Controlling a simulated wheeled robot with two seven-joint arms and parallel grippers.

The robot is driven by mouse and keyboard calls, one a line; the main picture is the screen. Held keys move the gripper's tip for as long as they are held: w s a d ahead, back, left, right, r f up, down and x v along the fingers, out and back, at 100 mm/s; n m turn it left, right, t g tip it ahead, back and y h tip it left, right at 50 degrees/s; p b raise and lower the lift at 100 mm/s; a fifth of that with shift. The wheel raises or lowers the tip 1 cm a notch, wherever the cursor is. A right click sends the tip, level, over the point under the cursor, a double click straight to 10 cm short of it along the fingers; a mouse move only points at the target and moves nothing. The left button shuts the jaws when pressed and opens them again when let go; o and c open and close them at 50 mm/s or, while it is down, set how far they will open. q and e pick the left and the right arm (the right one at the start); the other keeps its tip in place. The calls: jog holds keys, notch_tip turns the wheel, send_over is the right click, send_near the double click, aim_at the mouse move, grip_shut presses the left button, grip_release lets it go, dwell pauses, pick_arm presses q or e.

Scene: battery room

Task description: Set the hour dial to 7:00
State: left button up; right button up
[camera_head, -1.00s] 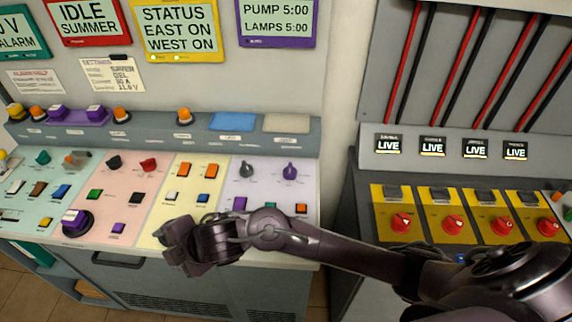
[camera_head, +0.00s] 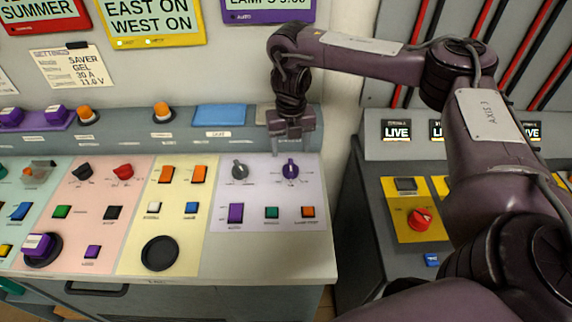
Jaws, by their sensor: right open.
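The lavender panel (camera_head: 265,195) holds two rotary knobs, a dark grey one (camera_head: 240,169) and a purple one (camera_head: 291,169). Their labels are too small to read, so I cannot tell which is the hour dial. My right gripper (camera_head: 290,150) is open and points down, close above and behind the purple knob. I cannot tell whether it touches the knob. The purple-framed display (camera_head: 268,8) is cut off at the top, with only its lower line, which appears to read LAMPS 5:00, partly showing. My left gripper is not in view.
Below the knobs are a purple rocker (camera_head: 235,213), a teal button (camera_head: 271,212) and an orange button (camera_head: 308,212). A blue pad (camera_head: 219,116) lies on the ledge behind. A red rotary switch (camera_head: 421,218) sits on a yellow plate at right.

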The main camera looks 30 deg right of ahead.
aim_at(291, 165)
jog(key=f+p, duration=0.1)
jog(key=f, duration=0.5)
jog(key=shift+s+f, duration=0.2)
jog(key=shift+f, duration=0.5)
jog(key=shift+c, duration=0.3)
jog(key=c, duration=0.9)
